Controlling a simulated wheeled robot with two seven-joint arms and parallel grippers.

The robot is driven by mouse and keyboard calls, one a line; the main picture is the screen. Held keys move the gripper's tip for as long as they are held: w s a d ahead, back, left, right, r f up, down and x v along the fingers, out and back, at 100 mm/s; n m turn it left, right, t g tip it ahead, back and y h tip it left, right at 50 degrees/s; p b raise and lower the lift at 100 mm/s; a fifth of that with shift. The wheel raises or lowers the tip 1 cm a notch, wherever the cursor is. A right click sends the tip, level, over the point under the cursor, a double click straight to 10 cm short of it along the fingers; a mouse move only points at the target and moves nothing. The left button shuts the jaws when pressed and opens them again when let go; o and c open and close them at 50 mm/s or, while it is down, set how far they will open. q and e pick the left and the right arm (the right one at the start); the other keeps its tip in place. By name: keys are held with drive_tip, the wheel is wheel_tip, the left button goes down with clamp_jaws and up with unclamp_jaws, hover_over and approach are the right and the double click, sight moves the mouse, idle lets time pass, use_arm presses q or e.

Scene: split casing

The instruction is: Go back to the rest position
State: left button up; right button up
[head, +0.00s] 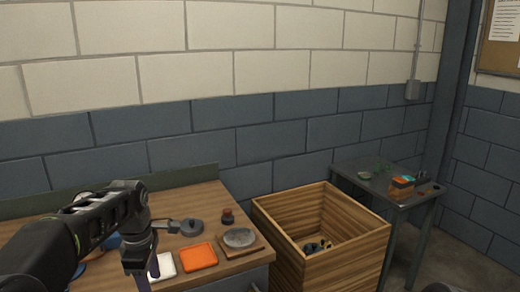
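My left arm comes in from the lower left over the wooden workbench (212,199). My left gripper (146,278) points down near the front of the bench. Its fingertips are cut off or hidden at the bottom edge, so I cannot tell whether it is open or holds anything. My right gripper is out of view. No split casing can be made out clearly. On the bench are an orange square tray (198,256), a white piece (163,266) partly behind the gripper, and a round grey disc (239,238) on a wooden board.
A dark round part (191,228) and a small reddish-brown item (228,216) stand farther back on the bench. A large open wooden crate (345,262) with dark items inside stands right of it. A grey side table (357,168) holds several small things. A brick wall closes the back.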

use_arm(q)
drive_tip(key=w+d+f+m+t, duration=0.3)
drive_tip(key=w+d+f+m, duration=0.2)
drive_tip(key=f+m, duration=0.15)
drive_tip(key=s+d+f+m+h, duration=0.1)
drive_tip(key=s+d+f+m, duration=0.3)
drive_tip(key=f, duration=0.5)
drive_tip(key=s+d+f+m+h, duration=0.1)
drive_tip(key=s+d+f+m, duration=0.35)
drive_tip(key=f, duration=0.55)
drive_tip(key=s+d+f+g, duration=0.1)
drive_tip(key=s+f, duration=0.3)
drive_tip(key=s, duration=0.4)
drive_tip(key=s+d+f+m+g+h, duration=0.1)
drive_tip(key=s+f, duration=0.3)
drive_tip(key=s, duration=0.5)
drive_tip(key=s+d+f+g+h, duration=0.1)
drive_tip(key=s+d+f, duration=0.2)
drive_tip(key=s, duration=0.5)
drive_tip(key=shift+s+d+f+m, duration=0.15)
drive_tip(key=shift+d+f+m, duration=0.1)
drive_tip(key=shift+f+m, duration=0.25)
drive_tip(key=shift+a+f, duration=0.1)
drive_tip(key=shift+a, duration=0.05)
